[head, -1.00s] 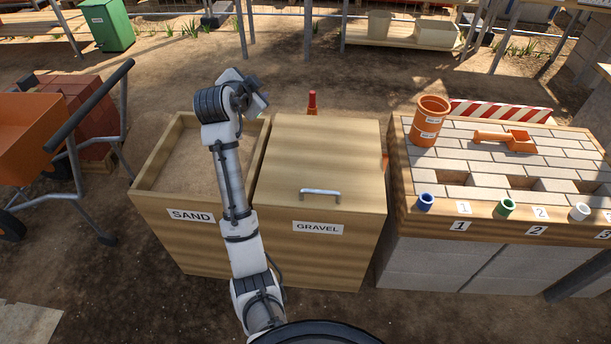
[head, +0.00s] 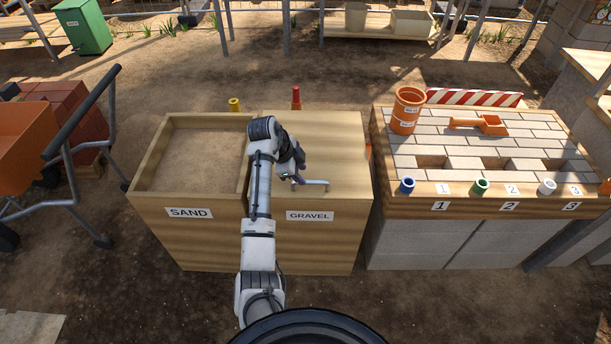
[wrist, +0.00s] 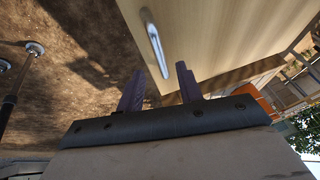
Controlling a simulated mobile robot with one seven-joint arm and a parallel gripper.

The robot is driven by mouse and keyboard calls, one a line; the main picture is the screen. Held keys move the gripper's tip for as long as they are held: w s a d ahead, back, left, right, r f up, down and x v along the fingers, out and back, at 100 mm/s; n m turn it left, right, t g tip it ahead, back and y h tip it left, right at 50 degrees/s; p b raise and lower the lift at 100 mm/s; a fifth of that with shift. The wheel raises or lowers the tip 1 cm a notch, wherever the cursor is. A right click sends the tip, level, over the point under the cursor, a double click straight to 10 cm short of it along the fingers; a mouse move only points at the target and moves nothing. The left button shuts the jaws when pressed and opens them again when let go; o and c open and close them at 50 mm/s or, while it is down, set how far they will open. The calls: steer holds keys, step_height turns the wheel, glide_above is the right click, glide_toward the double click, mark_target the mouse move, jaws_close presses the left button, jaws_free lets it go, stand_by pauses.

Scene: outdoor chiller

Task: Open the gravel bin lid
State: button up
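The gravel bin (head: 320,240) is a wooden box labelled GRAVEL, and its flat wooden lid (head: 335,145) lies shut. A silver bar handle (head: 314,183) sits near the lid's front edge; it also shows in the wrist view (wrist: 154,45). My gripper (head: 294,180) is over the front left of the lid, close to the handle's left end. In the wrist view my gripper (wrist: 160,75) has its two fingers apart with nothing between them, and the handle appears just beyond the fingertips. I cannot tell whether they touch it.
The open sand bin (head: 190,215) adjoins on the left. A paver-topped block bench (head: 470,150) stands close on the right, with an orange bucket (head: 407,110) and scoop. A wheelbarrow (head: 75,130) is at far left. Red and yellow objects show behind the bins.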

mark_target(308, 181)
steer(key=shift+p+x, duration=0.3)
steer(key=shift+x, duration=2)
jaws_close()
